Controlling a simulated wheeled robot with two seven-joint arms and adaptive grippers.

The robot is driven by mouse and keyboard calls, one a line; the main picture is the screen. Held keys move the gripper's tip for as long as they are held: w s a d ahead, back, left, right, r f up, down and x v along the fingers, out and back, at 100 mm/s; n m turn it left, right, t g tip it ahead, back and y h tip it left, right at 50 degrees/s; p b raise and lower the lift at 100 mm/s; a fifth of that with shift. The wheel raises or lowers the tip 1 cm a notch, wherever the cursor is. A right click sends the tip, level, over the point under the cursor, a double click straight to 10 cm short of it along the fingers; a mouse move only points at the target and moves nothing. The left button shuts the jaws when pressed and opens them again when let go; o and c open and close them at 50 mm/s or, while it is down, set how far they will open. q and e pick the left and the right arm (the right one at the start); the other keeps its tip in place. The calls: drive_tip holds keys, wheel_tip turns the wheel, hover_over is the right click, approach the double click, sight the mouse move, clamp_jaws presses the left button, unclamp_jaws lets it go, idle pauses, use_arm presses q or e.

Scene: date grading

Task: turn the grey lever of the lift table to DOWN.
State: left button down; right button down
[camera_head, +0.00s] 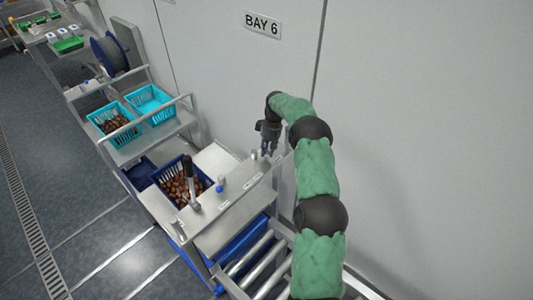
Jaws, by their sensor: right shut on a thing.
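My right arm comes in from the lower right, and its dark gripper (268,150) is at the far right end of a metal control panel (235,222), close to the wall. The fingers point down and are shut on what appears to be the grey lever, mostly hidden by them. Whether the lever points to DOWN cannot be told; the small white labels on the panel are too small to read. My left gripper is not in view.
A black-handled lever (187,168) and a blue-tipped knob (220,184) stand on the same panel. Behind is a dark blue crate (160,174) of dates. Turquoise baskets (146,92) sit on a shelf beyond. Rollers (254,262) lie in front; the wall is close at right.

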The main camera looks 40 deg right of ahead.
drive_tip(key=shift+w+d+n, duration=0.3)
drive_tip(key=shift+w+n, duration=0.05)
drive_tip(key=shift+n, duration=0.65)
drive_tip(key=c, duration=1)
unclamp_jaws()
drive_tip(key=r, duration=0.4)
drive_tip(key=d+r, duration=0.1)
drive_tip(key=r, duration=0.2)
drive_tip(key=d+r, duration=0.1)
drive_tip(key=r, duration=0.3)
drive_tip(key=shift+w+d+r, duration=0.15)
drive_tip(key=shift+d+r, duration=0.05)
drive_tip(key=shift+r, duration=0.1)
